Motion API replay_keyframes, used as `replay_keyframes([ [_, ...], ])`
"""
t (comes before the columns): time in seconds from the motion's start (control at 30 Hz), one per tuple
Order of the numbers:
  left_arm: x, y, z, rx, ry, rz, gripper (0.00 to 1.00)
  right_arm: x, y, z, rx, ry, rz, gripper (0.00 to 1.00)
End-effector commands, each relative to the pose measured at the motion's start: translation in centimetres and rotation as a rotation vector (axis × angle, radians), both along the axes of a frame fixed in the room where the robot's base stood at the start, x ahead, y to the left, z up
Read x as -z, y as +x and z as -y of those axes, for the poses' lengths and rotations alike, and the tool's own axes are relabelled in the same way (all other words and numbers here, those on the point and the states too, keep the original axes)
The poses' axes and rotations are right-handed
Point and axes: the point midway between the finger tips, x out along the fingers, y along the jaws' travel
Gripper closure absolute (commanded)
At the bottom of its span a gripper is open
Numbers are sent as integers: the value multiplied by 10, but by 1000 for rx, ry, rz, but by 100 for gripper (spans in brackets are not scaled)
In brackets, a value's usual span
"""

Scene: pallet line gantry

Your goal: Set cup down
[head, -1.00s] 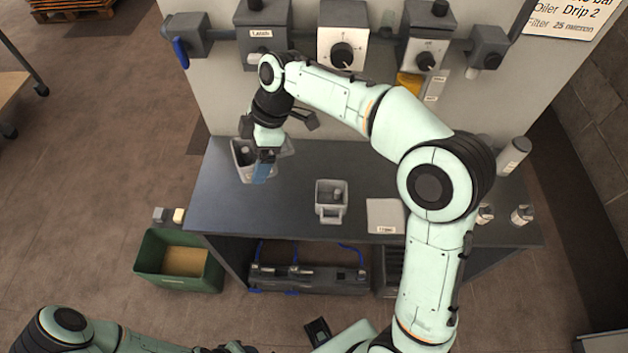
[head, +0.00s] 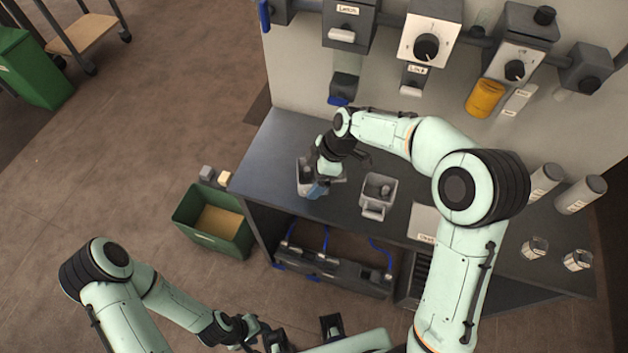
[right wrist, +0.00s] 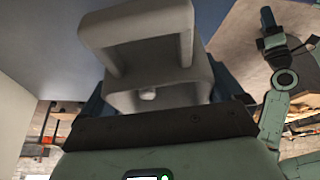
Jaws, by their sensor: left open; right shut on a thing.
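My right gripper (head: 318,188) is shut on a grey cup (right wrist: 150,85) over the left part of the dark bench (head: 262,165). In the right wrist view the cup sits between the blue fingers, its squared handle toward the top. In the head view the cup (head: 304,180) is partly hidden by the gripper and wrist. I cannot tell whether its base touches the bench. My left gripper (head: 262,335) is open and empty low in the head view, away from the bench.
A second grey cup with a handle (head: 378,192) stands right of the held one. A pale labelled pad (head: 424,222), small jars (head: 535,248) and grey cylinders (head: 580,194) lie further right. Dispensers (head: 427,45) hang above. A green bin (head: 210,238) stands on the floor at left.

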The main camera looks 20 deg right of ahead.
Motion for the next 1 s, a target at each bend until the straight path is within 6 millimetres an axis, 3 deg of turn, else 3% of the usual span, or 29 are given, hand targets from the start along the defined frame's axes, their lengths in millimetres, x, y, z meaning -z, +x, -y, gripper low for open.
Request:
replay_keyframes([
  [0.2, 2, -1, 0, -1, 0, -1, 57, 33, -1, 1, 2, -1, -4, 41],
  [0.57, 5, -3, 0, 0, 0, -3, 57, 37, -1, 0, 1, -1, -2, 41],
  [0.6, 6, -3, 0, 0, 0, -3, 57, 37, -1, 0, 1, -1, -2, 2],
  [1.0, 1, 0, 0, 0, 0, 0, 57, 25, 0, 4, 2, 0, 1, 0],
])
